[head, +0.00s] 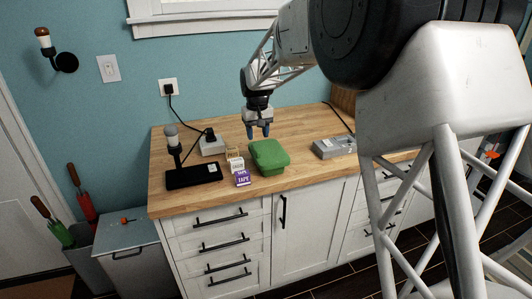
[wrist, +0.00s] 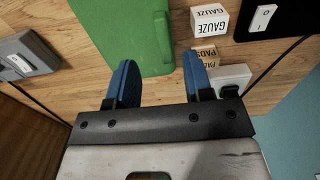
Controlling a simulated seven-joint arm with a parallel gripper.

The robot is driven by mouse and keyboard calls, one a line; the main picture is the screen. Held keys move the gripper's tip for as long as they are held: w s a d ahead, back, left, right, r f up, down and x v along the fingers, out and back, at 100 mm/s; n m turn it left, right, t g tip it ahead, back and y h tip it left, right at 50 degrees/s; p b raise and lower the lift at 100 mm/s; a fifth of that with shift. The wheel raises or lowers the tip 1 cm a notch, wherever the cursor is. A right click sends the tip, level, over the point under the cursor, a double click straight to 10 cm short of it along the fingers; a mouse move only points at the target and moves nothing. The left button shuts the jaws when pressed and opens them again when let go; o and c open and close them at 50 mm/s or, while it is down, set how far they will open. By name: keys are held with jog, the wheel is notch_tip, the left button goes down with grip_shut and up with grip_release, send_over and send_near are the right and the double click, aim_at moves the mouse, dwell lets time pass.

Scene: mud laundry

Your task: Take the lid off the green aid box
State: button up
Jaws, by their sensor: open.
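The green aid box (head: 268,158) sits on the wooden counter with its lid on. In the wrist view its green top (wrist: 118,30) fills the upper left middle. My gripper (head: 258,132) points down above the counter, near the back edge of the box. In the wrist view my gripper (wrist: 158,80) shows two blue fingertips spread apart with nothing between them. The fingers look apart from the box, with its near edge just beyond them.
Beside the box are a purple tape box (head: 242,178), a gauze box (head: 236,164) and a pads box (wrist: 205,57). A black stand (head: 192,176), a white socket block (head: 212,145) and a grey device (head: 334,147) are also on the counter. The wall rises behind.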

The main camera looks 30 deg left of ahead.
aim_at(256, 149)
jog(key=shift+f, duration=0.9)
jog(key=shift+w+a+f, duration=0.1)
jog(key=shift+a+f, duration=0.1)
jog(key=shift+f, duration=1.1)
jog(key=shift+a+f, duration=0.15)
jog(key=shift+f, duration=1.15)
grip_shut()
